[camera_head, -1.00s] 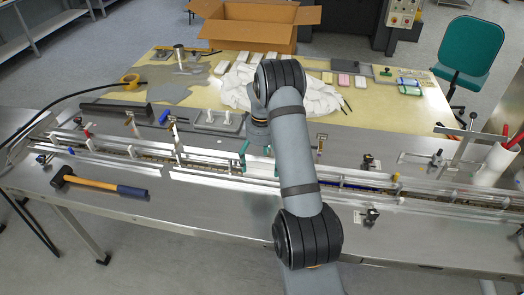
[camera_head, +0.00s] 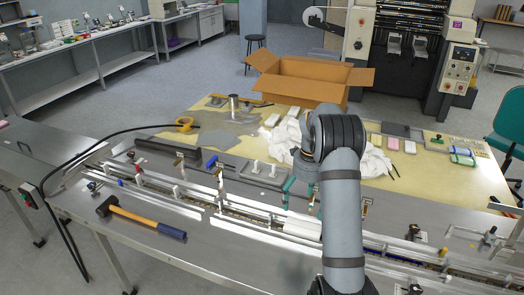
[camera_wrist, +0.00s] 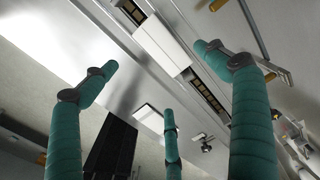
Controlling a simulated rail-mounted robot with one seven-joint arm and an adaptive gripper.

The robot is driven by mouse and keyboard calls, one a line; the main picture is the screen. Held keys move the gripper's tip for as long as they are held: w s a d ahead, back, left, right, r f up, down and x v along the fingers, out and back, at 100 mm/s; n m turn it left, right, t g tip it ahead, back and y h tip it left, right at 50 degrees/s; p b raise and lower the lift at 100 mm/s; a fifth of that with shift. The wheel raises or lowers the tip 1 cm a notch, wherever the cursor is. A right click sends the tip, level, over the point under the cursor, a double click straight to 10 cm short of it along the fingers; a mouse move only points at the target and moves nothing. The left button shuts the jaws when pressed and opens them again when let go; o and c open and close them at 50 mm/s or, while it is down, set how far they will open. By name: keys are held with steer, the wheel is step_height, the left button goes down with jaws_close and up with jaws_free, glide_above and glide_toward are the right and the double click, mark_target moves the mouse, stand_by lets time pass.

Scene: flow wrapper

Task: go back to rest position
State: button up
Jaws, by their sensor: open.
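My gripper shows in the camera_wrist view (camera_wrist: 158,78) with its teal fingers spread apart and nothing between them. In the camera_head view my arm reaches over the metal machine table (camera_head: 235,255), and only bits of the teal fingers (camera_head: 289,186) show beside it, above the long conveyor channel. The rest of the gripper is hidden behind the arm. A white block (camera_head: 302,226) lies in the channel close to the gripper. In the wrist view a white block (camera_wrist: 163,46) lies in the channel beyond the fingers, apart from them.
A hammer (camera_head: 140,217) lies at the table's front left. Behind the channel is a yellowish worktop (camera_head: 240,112) with a crumpled white cloth (camera_head: 283,136) and small packs. An open cardboard box (camera_head: 310,82) stands behind. A green chair (camera_head: 506,125) is at right.

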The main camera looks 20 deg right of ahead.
mark_target(302, 229)
step_height(302, 229, down, 12)
steer(key=shift+r, duration=0.1)
steer(key=shift+r+p, duration=0.3)
steer(key=shift+p, duration=0.3)
steer(key=shift+f, duration=0.1)
